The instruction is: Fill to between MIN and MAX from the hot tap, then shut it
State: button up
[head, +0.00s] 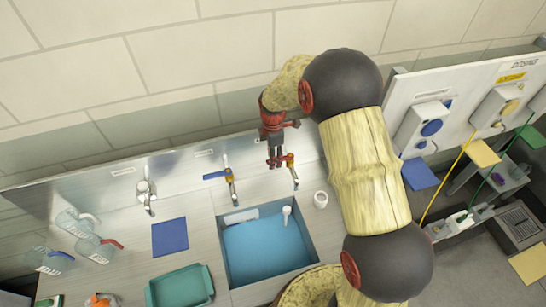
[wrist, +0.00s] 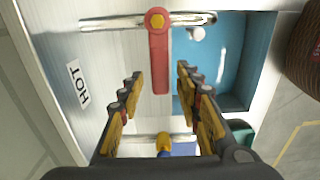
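The hot tap's red lever (wrist: 160,65) shows in the wrist view on a chrome pipe, beside a HOT label (wrist: 80,85). In the head view the hot tap (head: 293,172) is the rightmost one, behind the blue sink basin (head: 255,250). My gripper (wrist: 159,78) is open and empty, with its fingers on either side of the lever's end; contact cannot be told. In the head view my gripper (head: 274,160) is at this tap. Clear jugs with a red handle (head: 97,247), a blue handle (head: 50,260) and a grey handle (head: 75,222) stand at the left. Their MIN and MAX marks are not readable.
A white cup (head: 320,199) stands right of the basin. A blue mat (head: 170,237) and a green tray (head: 180,288) lie left of it. A wall is close behind.

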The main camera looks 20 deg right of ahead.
grip_shut()
dwell(0.7)
